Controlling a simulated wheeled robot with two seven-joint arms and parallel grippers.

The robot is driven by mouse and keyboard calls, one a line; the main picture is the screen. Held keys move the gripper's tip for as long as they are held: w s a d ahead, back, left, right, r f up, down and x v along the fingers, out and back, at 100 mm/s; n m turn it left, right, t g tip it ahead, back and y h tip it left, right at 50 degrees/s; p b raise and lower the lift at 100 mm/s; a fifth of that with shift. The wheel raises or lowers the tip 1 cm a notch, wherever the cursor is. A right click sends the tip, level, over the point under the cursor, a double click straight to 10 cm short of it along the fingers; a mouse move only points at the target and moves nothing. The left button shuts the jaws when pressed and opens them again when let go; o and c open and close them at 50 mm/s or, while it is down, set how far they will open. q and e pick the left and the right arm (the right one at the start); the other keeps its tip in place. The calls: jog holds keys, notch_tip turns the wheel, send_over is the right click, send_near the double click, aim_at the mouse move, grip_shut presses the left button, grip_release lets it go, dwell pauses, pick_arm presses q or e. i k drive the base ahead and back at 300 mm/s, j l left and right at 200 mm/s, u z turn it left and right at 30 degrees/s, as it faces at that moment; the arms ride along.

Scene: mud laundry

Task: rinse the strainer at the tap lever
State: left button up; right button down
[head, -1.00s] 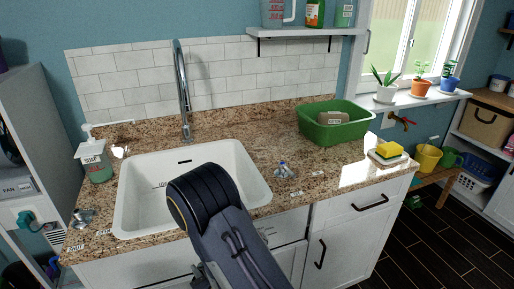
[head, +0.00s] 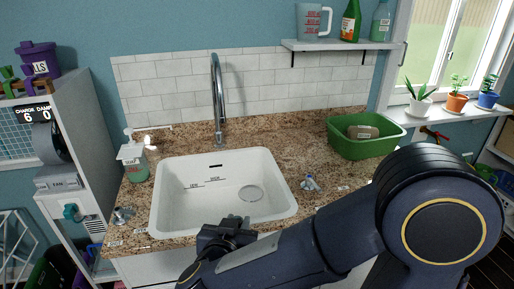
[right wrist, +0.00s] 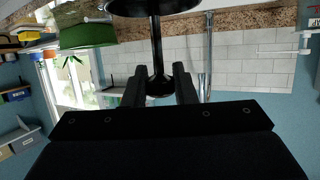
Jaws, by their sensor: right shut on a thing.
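My right gripper (head: 226,232) is over the front rim of the white sink (head: 168,205). In the right wrist view its jaws (right wrist: 159,95) are shut on a dark thin-stemmed piece with a flared end and a wide disc, which looks like the strainer (right wrist: 156,40). In the head view the gripper hides it. The tall chrome tap (head: 218,100) stands behind the sink and also shows in the right wrist view (right wrist: 207,55). A small metal fitting with a blue part, possibly the tap lever (head: 311,184), is right of the sink. My left gripper is out of view.
A soap bottle (head: 133,165) and another metal fitting (head: 122,215) are left of the sink. A green tub (head: 350,148) stands at the counter's right. The sink's inside is clear.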

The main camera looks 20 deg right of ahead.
aim_at(309, 179)
jog(key=i+l, duration=0.85)
